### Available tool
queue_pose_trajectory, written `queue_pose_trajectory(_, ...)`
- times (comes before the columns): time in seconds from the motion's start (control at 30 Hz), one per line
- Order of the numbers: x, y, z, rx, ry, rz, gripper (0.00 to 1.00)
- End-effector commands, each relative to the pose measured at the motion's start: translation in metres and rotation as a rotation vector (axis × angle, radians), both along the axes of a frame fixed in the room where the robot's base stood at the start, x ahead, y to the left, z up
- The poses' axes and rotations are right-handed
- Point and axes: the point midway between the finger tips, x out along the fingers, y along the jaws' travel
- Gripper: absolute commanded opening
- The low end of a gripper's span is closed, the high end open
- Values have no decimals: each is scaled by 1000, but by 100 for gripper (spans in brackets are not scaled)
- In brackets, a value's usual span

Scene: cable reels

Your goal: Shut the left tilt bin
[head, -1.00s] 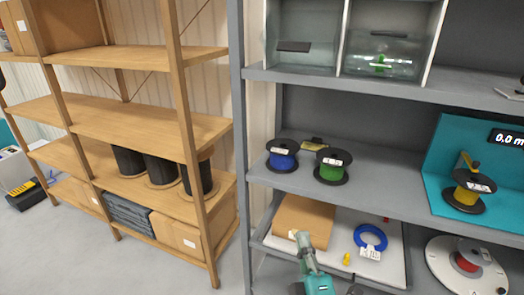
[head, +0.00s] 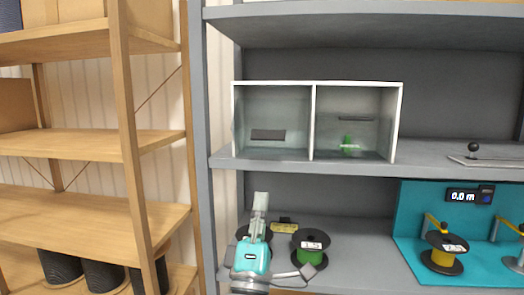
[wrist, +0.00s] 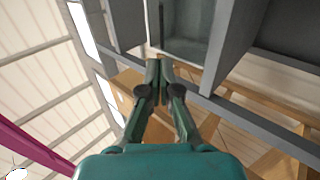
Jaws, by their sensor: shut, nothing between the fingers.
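The left tilt bin (head: 272,108) is the clear left compartment of a white-framed two-bin unit on the upper grey shelf, in the head view. Its dark handle strip (head: 268,135) sits lower and looks broader than the right bin's, so its front looks tilted outward; how far I cannot tell. The right tilt bin (head: 356,135) has a thin dark strip and a green thing inside. My gripper (head: 261,197) points up, below and in front of the left bin, apart from it. In the wrist view my gripper (wrist: 160,66) has its fingers together and empty, with a glassy compartment beyond.
The upper grey shelf (head: 430,156) has its front edge just above my gripper. Below are a green cable reel (head: 310,249), a blue reel partly hidden by my arm, and a teal measuring stand (head: 408,220). A wooden rack (head: 130,150) stands left.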

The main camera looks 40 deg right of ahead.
Motion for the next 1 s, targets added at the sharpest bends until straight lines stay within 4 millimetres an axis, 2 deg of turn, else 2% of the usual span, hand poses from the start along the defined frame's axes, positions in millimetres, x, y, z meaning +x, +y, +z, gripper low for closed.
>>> queue_pose_trajectory(0.63,46,-60,69,0,-4,1,0)
queue_pose_trajectory(1.0,59,-75,86,0,0,3,0)
